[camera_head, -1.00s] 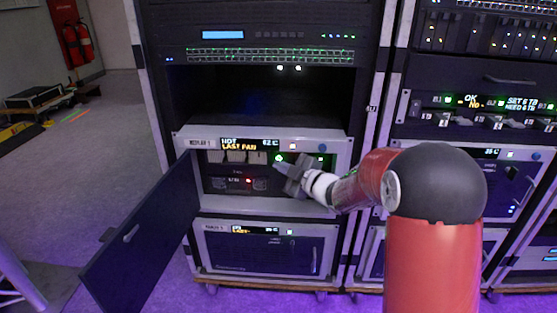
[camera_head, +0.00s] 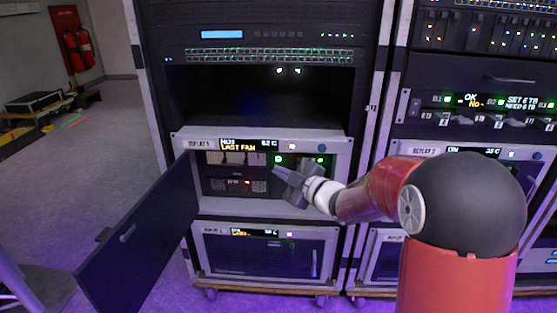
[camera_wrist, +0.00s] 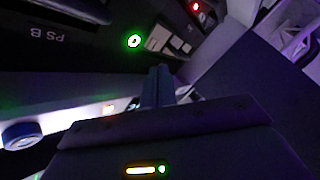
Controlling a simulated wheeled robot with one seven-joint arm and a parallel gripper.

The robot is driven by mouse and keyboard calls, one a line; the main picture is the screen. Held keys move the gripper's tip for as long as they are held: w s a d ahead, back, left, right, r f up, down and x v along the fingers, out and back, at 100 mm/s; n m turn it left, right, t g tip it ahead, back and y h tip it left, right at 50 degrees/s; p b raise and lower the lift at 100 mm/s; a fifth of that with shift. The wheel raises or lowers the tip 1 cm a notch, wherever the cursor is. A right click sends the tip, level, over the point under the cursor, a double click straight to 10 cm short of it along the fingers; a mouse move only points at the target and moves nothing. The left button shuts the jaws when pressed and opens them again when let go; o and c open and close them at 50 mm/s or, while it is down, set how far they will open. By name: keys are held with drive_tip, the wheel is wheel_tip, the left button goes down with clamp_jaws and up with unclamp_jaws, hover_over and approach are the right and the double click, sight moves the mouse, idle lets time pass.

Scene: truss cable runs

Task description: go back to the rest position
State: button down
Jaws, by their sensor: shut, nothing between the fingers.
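My gripper (camera_head: 277,173) is shut and empty in front of the open bay of the replay 1 unit (camera_head: 342,160) in the head view. In the wrist view its fingers (camera_wrist: 158,88) are together, with a lit green ring and a "PS B" label beyond them. The unit's small display (camera_head: 251,146) reads "LAST FAN". Its dark door (camera_head: 140,240) hangs open to the left. Light modules (camera_head: 235,158) and a red light show inside the bay. Part of the bay is hidden behind my gripper.
Another closed unit (camera_head: 265,257) sits below. An empty dark shelf space (camera_head: 255,100) is above. A second rack (camera_head: 480,70) stands at the right, close to my arm.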

drive_tip(key=s+d+r+m+h, duration=0.2)
drive_tip(key=s+d+m+h, duration=0.4)
drive_tip(key=d, duration=0.2)
drive_tip(key=s+d+r+m+h, duration=0.3)
drive_tip(key=s+d+m+h, duration=0.2)
drive_tip(key=d+h, duration=0.15)
drive_tip(key=s+d+f+m+g, duration=0.1)
drive_tip(key=s+f+m+g, duration=0.25)
drive_tip(key=s, duration=0.85)
drive_tip(key=s+d+f+m+g, duration=0.1)
drive_tip(key=s+f+m+g, duration=0.25)
drive_tip(key=s, duration=0.85)
drive_tip(key=shift+m+y, duration=0.25)
drive_tip(key=shift+m, duration=0.05)
wheel_tip(320, 180, up, 5)
drive_tip(key=p, duration=0.4)
drive_tip(key=shift+w+d+f, duration=0.1)
drive_tip(key=shift+w, duration=0.05)
drive_tip(key=shift+f, duration=0.1)
